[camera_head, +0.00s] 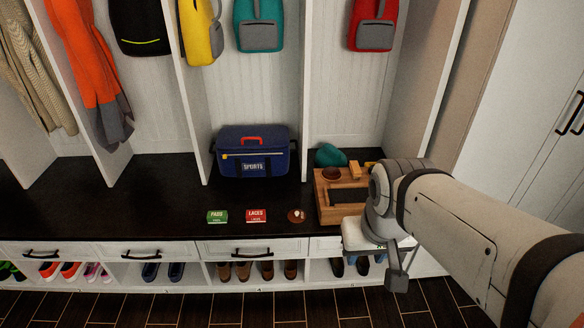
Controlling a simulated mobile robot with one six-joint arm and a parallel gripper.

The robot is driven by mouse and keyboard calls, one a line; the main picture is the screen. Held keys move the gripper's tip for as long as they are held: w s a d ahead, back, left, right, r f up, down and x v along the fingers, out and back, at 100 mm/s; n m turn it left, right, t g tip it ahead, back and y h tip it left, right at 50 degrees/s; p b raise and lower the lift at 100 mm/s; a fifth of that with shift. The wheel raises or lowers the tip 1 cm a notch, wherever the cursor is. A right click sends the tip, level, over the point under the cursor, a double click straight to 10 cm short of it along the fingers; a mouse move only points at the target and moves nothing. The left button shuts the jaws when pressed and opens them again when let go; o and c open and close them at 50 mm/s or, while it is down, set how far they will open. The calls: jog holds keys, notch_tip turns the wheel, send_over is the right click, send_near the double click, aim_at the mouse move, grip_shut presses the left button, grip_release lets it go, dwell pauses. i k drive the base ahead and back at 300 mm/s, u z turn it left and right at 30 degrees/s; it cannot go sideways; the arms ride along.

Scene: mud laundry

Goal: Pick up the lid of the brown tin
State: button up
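A small round brown tin (297,216) with a pale mark on its top stands on the dark bench, left of a wooden shoe-care box. Its lid cannot be told apart from its body at this size. Another round brown item (331,174) sits at the back left of the wooden box. My gripper (397,282) hangs in front of the bench edge, to the right of and lower in the picture than the tin, apart from it. Only a dark grey part of it shows below my arm; whether its fingers are open is unclear.
The wooden box (326,211) stands right of the tin, partly behind my arm. A red LACES box (256,216) and a green PADS box (217,217) lie to the left. A blue SPORTS bag (252,165) stands behind. The bench (120,212) is clear farther left.

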aim_at(297, 217)
jog(key=k, duration=0.6)
jog(key=z, duration=0.3)
jog(key=i, duration=1.95)
jog(key=u, duration=0.9)
